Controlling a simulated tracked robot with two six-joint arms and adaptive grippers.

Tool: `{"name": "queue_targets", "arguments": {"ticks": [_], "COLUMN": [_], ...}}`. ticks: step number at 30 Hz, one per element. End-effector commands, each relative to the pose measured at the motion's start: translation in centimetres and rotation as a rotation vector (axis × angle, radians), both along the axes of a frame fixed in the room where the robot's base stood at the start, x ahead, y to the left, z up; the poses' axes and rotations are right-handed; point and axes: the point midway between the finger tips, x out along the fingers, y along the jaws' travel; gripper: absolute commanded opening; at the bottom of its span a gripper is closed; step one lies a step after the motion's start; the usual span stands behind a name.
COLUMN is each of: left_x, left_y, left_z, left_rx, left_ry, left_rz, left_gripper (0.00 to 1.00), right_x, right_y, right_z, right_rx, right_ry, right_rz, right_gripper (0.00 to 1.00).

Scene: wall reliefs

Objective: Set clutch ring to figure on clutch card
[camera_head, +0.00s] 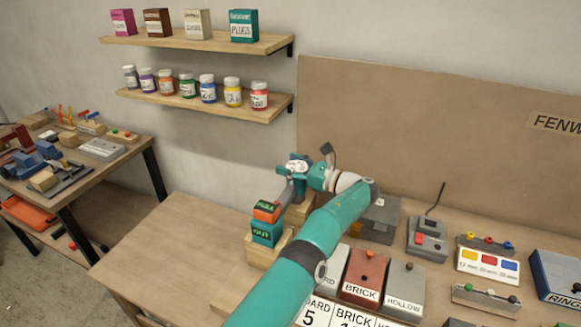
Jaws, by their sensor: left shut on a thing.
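My left gripper (285,194) reaches down and to the left from my teal arm. Its fingers end at an orange-and-dark block (266,212) with green lettering that seems to read PULL, and it is shut on this block. Just below is a teal block (267,233) marked OUT, on a light wooden block (268,251). I cannot tell whether the orange and teal blocks are joined. I cannot make out a clutch ring or a clutch card; my arm hides part of the bench. My right gripper is not in view.
Right of my arm stand boxes marked BRICK (364,274) and HOLLOW (405,289), a grey switch box (428,239) and a colour-button panel (487,262). Wall shelves (195,104) hold jars and boxes. A cluttered table (75,185) stands left. The bench's left part (165,250) is clear.

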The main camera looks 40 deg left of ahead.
Motion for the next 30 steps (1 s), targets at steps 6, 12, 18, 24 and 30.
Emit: {"name": "queue_targets", "arguments": {"ticks": [6,12,18,24,30], "left_x": [0.0,0.0,0.0,0.1,0.4], "left_y": [0.0,0.0,0.0,0.0,0.1], "left_z": [0.0,-0.1,-0.1,0.1,0.4], "left_rx": [0.0,0.0,0.0,0.002,0.006], "left_ry": [0.002,0.002,0.002,0.003,0.005], "left_rz": [0.002,0.001,0.0,-0.009,-0.045], "left_gripper": [0.67,0.87,0.87,0.87,0.87], "right_x": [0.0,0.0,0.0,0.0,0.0], "right_y": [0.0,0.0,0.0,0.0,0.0], "right_z": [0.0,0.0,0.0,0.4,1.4], "right_rx": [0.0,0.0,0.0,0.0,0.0], "right_ry": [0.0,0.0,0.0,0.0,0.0], "right_rz": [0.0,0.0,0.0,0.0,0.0], "right_gripper": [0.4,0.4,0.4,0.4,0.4]}}
